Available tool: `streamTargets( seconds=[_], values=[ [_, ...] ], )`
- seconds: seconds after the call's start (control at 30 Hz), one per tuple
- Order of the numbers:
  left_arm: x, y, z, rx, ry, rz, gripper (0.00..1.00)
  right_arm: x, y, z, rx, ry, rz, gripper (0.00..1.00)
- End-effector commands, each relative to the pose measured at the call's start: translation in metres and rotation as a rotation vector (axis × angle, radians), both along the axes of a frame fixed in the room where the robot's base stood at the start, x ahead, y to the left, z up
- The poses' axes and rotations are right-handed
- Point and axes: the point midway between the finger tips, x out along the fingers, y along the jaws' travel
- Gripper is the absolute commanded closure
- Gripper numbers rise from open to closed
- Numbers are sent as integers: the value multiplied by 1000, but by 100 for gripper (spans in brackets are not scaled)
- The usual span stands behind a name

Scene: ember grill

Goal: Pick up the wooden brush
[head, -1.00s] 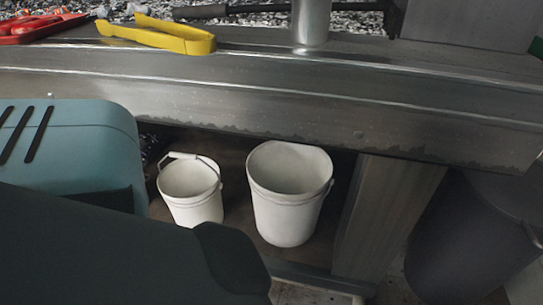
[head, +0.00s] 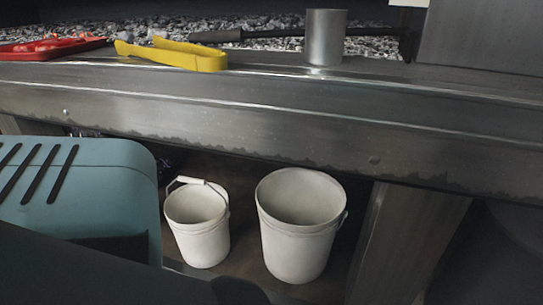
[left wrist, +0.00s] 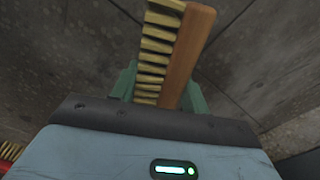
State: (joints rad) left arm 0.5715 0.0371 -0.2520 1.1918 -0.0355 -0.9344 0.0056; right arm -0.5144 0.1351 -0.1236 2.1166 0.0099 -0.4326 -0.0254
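The wooden brush (left wrist: 187,55) shows in the left wrist view, with a reddish-brown wooden back and rows of yellowish bristles. It stands out lengthwise from my left gripper (left wrist: 160,85), between the two green fingers. The fingers sit close against the bristle side and the wooden side, so the gripper looks shut on the brush. The brush's lower end is hidden behind the gripper body. Neither the brush nor my grippers show in the head view.
Yellow tongs (head: 170,53), a red tray (head: 50,47) and a metal cup (head: 325,37) are on the metal grill ledge (head: 270,105). A small white bucket (head: 200,245) and a larger one (head: 295,250) stand beneath it. Grey floor tiles (left wrist: 60,60) lie behind the brush.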

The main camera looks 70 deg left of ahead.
Motion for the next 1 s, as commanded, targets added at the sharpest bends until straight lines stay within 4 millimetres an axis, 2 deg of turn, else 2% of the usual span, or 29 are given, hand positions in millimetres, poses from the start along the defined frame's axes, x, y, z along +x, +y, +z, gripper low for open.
streamTargets(
  seconds=[0.03,0.17,0.47,1.0],
  values=[
    [0,0,0,0,0,0,72,0,0,0,0,0,-1,29],
    [0,0,0,0,0,0,87,0,0,1,0,-1,0,29],
    [-1,0,7,0,0,0,87,5,0,5,1,-11,0,29],
    [1,0,89,0,-3,0,87,12,0,57,1,-54,0,29]
  ],
)
